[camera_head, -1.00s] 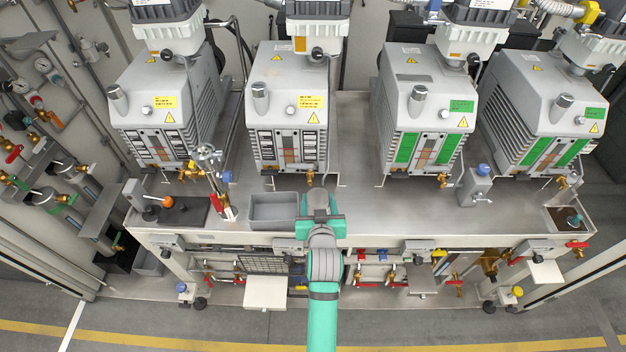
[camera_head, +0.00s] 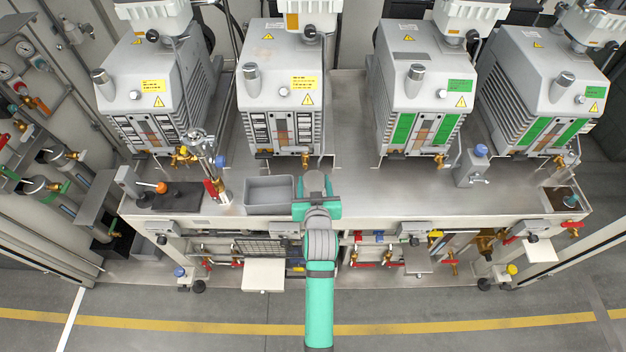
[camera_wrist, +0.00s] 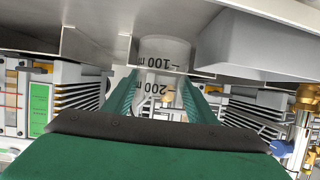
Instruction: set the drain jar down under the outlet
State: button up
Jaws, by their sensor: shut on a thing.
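The drain jar (camera_wrist: 165,52) is clear, with dark 100 and 200 marks that read upside down in the wrist view. My gripper (camera_wrist: 160,90) is shut on it, with a green finger on each side. In the head view my gripper (camera_head: 316,184) is over the front of the steel bench, before the second pump from the left, and largely hides the jar. The brass outlet tap (camera_head: 305,160) of that pump is just beyond the gripper. I cannot tell whether the jar's base touches the bench.
A grey open bin (camera_head: 269,207) stands close left of my gripper; it also shows in the wrist view (camera_wrist: 262,48). A valve stand with a red handle (camera_head: 211,190) is farther left. The bench (camera_head: 400,195) is clear to the right, up to a blue-capped block (camera_head: 477,170).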

aim_at(315, 182)
jog(key=shift+w+d+f, duration=0.1)
jog(key=shift+f, duration=0.85)
jog(key=shift+w+d+f, duration=0.1)
jog(key=shift+f, duration=0.85)
jog(key=shift+w+a, duration=0.1)
jog(key=shift+w, duration=0.2)
jog(key=shift+w+d, duration=0.2)
jog(key=shift+w, duration=0.75)
jog(key=shift+w+a, duration=0.55)
jog(key=shift+w, duration=1.1)
jog(key=shift+f, duration=0.25)
jog(key=shift+f, duration=0.15)
